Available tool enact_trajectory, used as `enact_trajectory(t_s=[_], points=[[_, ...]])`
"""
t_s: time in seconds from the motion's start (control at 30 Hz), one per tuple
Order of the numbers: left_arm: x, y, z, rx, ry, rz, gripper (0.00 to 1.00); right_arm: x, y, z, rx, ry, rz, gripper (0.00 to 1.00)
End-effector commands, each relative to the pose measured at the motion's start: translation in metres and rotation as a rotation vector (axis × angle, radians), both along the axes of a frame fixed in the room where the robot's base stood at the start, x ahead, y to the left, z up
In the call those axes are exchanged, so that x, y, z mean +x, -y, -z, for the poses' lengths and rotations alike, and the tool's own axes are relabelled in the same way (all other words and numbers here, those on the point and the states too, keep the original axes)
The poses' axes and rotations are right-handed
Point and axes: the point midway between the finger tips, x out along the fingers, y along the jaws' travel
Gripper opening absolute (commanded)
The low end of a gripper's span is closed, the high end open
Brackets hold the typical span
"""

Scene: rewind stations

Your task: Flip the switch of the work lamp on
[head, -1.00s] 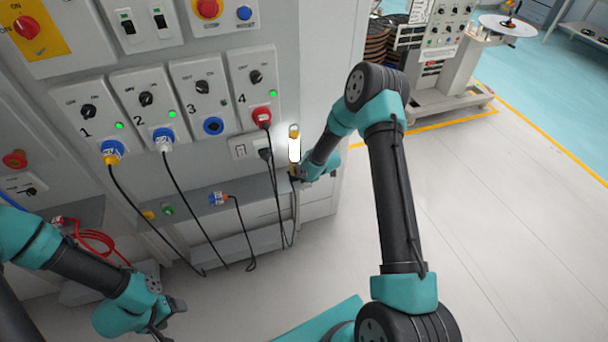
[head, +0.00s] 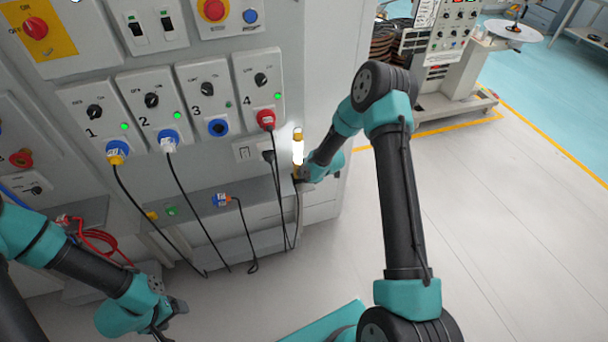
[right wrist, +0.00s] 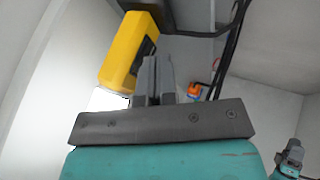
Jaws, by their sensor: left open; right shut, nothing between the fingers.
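The work lamp (head: 298,150) stands upright at the right edge of the cabinet. Its tube glows bright white in the head view, with a yellowish top. In the right wrist view the lamp's yellow body (right wrist: 120,62) is at upper left, with a dark part on its right side that may be the switch. My right gripper (right wrist: 153,65) is shut and empty, its fingertips close beside that dark part; I cannot tell whether they touch. It also shows at the lamp's lower end in the head view (head: 299,178). My left gripper (head: 168,322) is open and empty at lower left.
A ledge (head: 240,191) runs below numbered socket panels. Black cables hang from the plugs, one close to the lamp. A red cable (head: 100,238) is near my left arm.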

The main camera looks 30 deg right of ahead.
Motion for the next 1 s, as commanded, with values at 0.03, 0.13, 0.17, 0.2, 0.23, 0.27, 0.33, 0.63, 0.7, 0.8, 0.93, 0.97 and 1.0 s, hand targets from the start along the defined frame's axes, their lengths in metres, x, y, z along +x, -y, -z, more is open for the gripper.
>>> enact_trajectory(t_s=[0.03,0.13,0.17,0.2,0.23,0.27,0.33,0.63,0.7,0.8,0.93,0.97,1.0], points=[[0.0,0.0,0.0,0.0,0.0,0.0,0.69,-0.003,-0.002,0.0,0.001,-0.001,-0.002,0.0],[0.0,0.0,0.0,0.0,0.0,0.0,0.69,-0.01,-0.006,0.001,0.001,-0.002,-0.006,0.0],[0.0,0.0,0.0,0.0,0.0,0.0,0.69,-0.013,-0.008,0.002,0.001,-0.002,-0.008,0.0],[0.0,0.0,0.0,0.0,0.0,0.0,0.69,-0.018,-0.011,0.002,0.002,-0.002,-0.009,0.0],[0.0,0.0,0.0,0.0,0.0,0.0,0.69,-0.022,-0.013,0.003,0.001,-0.003,-0.013,0.0],[0.0,0.0,0.0,0.0,0.0,0.0,0.69,-0.026,-0.015,0.004,0.003,-0.004,-0.016,0.0],[0.0,0.0,0.0,0.0,0.0,0.0,0.69,-0.035,-0.016,0.0,0.001,-0.001,-0.018,0.0],[0.0,0.0,0.0,0.0,0.0,0.0,0.69,-0.069,0.0,-0.037,0.0,0.0,-0.016,0.0],[0.0,0.0,0.0,0.0,0.0,0.0,0.69,-0.077,0.003,-0.045,0.0,0.001,-0.017,0.0],[0.0,0.0,0.0,0.0,0.0,0.0,0.69,-0.086,0.007,-0.054,0.0,0.001,-0.017,0.0],[0.0,0.0,0.0,0.0,0.0,0.0,0.69,-0.094,0.01,-0.062,0.001,0.0,-0.017,0.0],[0.0,0.0,0.0,0.0,0.0,0.0,0.69,-0.095,0.011,-0.063,0.001,0.0,-0.017,0.0],[0.0,0.0,0.0,0.0,0.0,0.0,0.69,-0.096,0.011,-0.064,0.0,0.0,-0.018,0.0]])
